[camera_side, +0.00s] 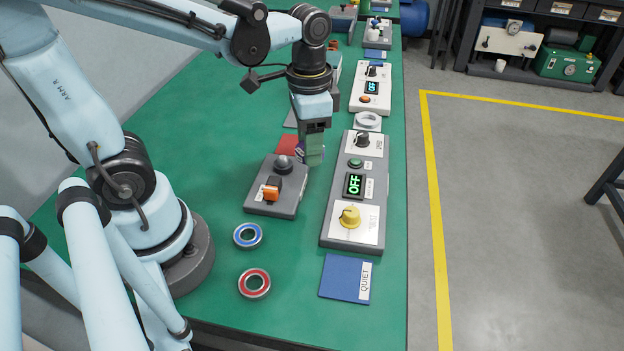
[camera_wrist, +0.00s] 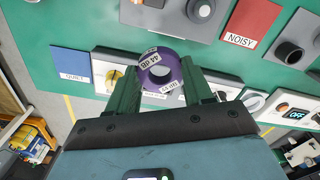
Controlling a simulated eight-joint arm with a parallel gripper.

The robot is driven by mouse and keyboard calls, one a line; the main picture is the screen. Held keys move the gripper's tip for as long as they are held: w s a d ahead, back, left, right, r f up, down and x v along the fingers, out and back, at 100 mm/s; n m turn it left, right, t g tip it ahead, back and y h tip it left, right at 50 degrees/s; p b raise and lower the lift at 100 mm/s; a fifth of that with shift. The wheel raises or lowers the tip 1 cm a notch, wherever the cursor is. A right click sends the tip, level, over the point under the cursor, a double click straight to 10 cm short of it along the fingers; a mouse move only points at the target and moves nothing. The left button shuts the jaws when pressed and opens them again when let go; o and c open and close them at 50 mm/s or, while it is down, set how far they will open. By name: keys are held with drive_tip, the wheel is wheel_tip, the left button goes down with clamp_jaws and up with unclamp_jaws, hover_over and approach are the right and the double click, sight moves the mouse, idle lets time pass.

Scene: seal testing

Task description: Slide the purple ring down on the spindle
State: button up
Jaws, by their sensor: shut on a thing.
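The purple ring (camera_wrist: 147,78) with white labels is held between the two green fingers of my gripper (camera_wrist: 160,68) in the wrist view. In the side view, my gripper (camera_side: 314,150) points down and hides most of the ring; only a small purple bit (camera_side: 300,150) shows. The spindle (camera_side: 283,165) is a dark rounded post on a grey base with an orange switch (camera_side: 271,190). It also shows at the top of the wrist view (camera_wrist: 200,9). The ring is apart from the spindle, above and to its right in the side view.
A grey panel with an OFF display (camera_side: 354,185) and yellow knob (camera_side: 350,216) stands close right of the spindle base. A red card (camera_side: 287,144) lies behind it. Blue-ringed (camera_side: 247,235) and red-ringed (camera_side: 254,283) bearings and a blue QUIET card (camera_side: 344,278) lie in front.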

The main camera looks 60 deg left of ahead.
sight(282, 157)
drive_tip(key=a, duration=0.2)
drive_tip(key=s+a+n, duration=0.1)
drive_tip(key=a, duration=0.1)
drive_tip(key=a+n, duration=0.1)
drive_tip(key=a, duration=0.2)
drive_tip(key=shift+s, duration=0.15)
drive_tip(key=shift+s+a+f+n, duration=0.1)
drive_tip(key=shift+a+n, duration=0.25)
drive_tip(key=shift+n, duration=0.05)
drive_tip(key=shift+f, duration=2)
drive_tip(key=shift+f, duration=0.15)
drive_tip(key=shift+f, duration=0.4)
drive_tip(key=shift+f, duration=0.65)
drive_tip(key=o, duration=1.3)
